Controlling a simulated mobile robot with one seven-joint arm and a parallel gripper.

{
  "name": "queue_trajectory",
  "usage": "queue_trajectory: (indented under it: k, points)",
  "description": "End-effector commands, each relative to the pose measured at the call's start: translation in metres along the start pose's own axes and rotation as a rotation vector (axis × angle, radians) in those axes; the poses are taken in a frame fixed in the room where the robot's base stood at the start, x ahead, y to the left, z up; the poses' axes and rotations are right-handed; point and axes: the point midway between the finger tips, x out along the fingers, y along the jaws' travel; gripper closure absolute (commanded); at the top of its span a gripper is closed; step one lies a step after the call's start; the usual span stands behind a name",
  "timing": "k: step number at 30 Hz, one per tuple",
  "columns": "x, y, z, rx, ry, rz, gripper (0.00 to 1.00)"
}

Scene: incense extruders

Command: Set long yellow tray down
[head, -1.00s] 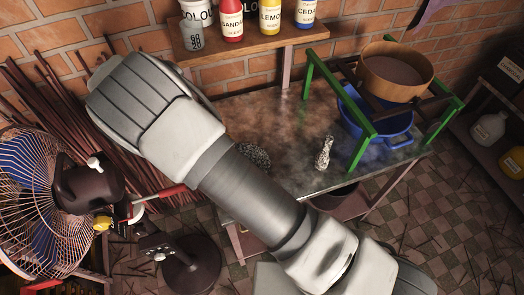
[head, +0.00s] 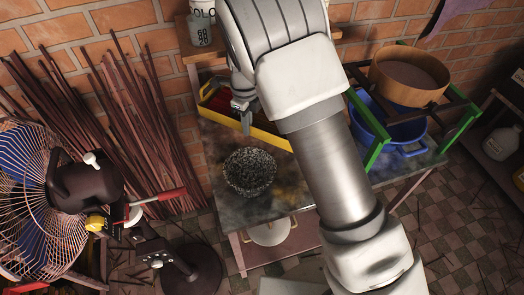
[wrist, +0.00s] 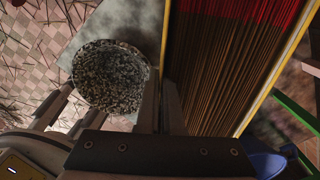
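The long yellow tray (head: 268,137) is over the back of the grey-topped table (head: 217,150), near the brick wall, partly hidden behind my arm. In the wrist view it holds many thin brown incense sticks (wrist: 225,65) with red ends. My gripper (head: 246,112) is at the tray's near long side. In the wrist view the fingers (wrist: 162,100) sit close together on either side of that wall, shut on it. I cannot tell whether the tray's bottom touches the table.
A speckled dark bowl (head: 249,171) stands on the table just in front of the tray; it also shows in the wrist view (wrist: 110,77). A green-legged stand (head: 378,142) with a blue basin (head: 400,127) is at right. A fan (head: 25,190) stands at left.

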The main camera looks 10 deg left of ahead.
Motion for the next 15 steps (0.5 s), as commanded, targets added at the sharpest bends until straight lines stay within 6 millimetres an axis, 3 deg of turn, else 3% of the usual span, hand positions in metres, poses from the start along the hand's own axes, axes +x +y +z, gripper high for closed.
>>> queue_trajectory:
  k: [6,15]
  points:
    - [0.001,-0.034,-0.032,0.004,-0.003,-0.003,1.0]
    - [0.05,-0.032,-0.031,-0.001,-0.001,-0.001,1.0]
